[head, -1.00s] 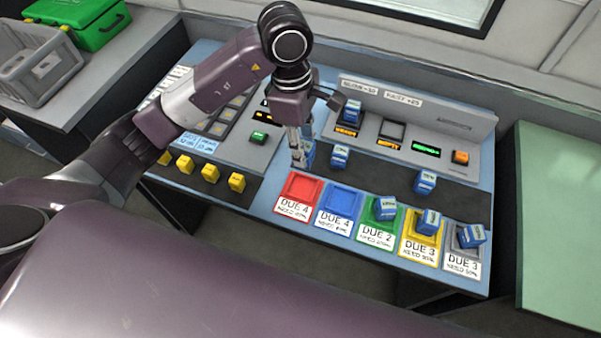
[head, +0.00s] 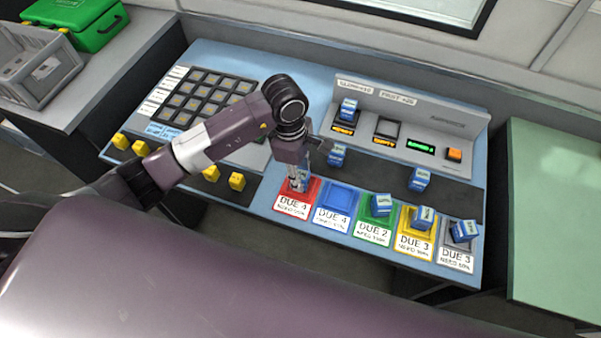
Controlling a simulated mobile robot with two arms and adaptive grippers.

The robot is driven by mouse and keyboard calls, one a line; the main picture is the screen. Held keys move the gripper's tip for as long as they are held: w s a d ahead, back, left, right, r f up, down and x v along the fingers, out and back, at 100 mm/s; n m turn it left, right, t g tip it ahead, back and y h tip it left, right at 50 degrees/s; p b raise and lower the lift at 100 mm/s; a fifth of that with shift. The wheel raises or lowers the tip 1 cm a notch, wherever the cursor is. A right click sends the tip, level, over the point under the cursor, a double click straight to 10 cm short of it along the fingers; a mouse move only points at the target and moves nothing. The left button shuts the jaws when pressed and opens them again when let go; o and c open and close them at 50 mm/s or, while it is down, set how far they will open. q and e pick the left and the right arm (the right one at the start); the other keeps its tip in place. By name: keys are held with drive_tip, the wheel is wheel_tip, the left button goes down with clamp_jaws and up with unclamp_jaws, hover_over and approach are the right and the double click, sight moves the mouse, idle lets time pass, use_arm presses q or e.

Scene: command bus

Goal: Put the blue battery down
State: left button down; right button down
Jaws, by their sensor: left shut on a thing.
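My left gripper (head: 297,186) points down over the red tray (head: 313,192) marked "DUE 4" and is shut on a blue battery (head: 304,175). The gripper's fingers partly hide this battery. I cannot tell whether the battery touches the tray. The blue tray (head: 341,196) beside it is empty. Blue batteries sit in the green tray (head: 364,211), the yellow tray (head: 404,224) and the grey tray (head: 446,237). My right gripper is not in view.
Other blue batteries stand on the dark strip (head: 386,172) behind the trays, and one sits in the charger panel (head: 463,133). Yellow blocks (head: 237,181) line the front left. A green table (head: 555,210) stands at the right.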

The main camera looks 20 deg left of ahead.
use_arm(q)
drive_tip(key=shift+f+b, duration=0.2)
drive_tip(key=shift+b, duration=0.1)
drive_tip(key=c, duration=1.5)
unclamp_jaws()
drive_tip(key=shift+r, duration=0.1)
drive_tip(key=shift+r+p, duration=0.15)
drive_tip(key=shift+p, duration=0.15)
drive_tip(key=shift+r, duration=0.3)
wheel_tip(320, 180, up, 11)
drive_tip(key=a+b, duration=0.1)
drive_tip(key=b, duration=0.2)
drive_tip(key=shift+a+r, duration=0.15)
drive_tip(key=shift+a, duration=0.05)
